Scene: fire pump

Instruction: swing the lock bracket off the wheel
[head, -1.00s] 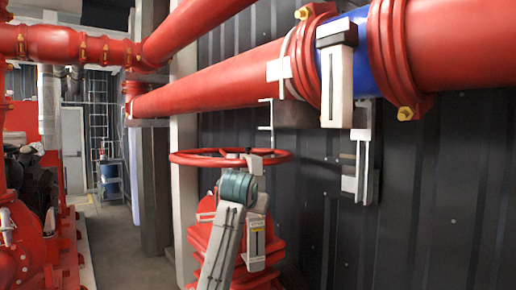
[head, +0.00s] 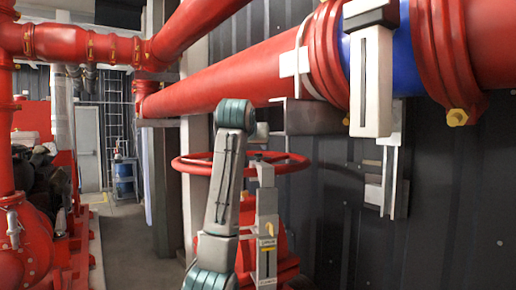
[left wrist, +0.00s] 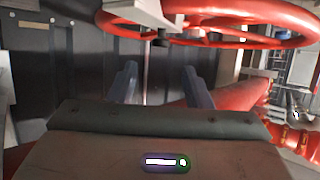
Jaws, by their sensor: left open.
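A red handwheel (head: 190,165) lies level on its valve, and it spans the top of the left wrist view (left wrist: 245,38). A pale grey bracket (head: 265,173), seemingly the lock bracket, sits at the wheel's near side. A pale piece crosses the wheel in the wrist view (left wrist: 140,12); it looks like the same bracket. My left arm rises in front of the wheel. My left gripper (left wrist: 160,78) is open and empty, with its two dark fingers apart and clear of the wheel. In the head view it is mostly hidden behind my wrist. My right gripper is out of view.
A thick red pipe (head: 215,82) with a blue section runs above the wheel. A white bracket (head: 372,82) hangs on the blue section, and another metal bracket (head: 392,175) is at the wall. A grey post (head: 194,140) stands behind. The aisle (head: 125,235) at left is open.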

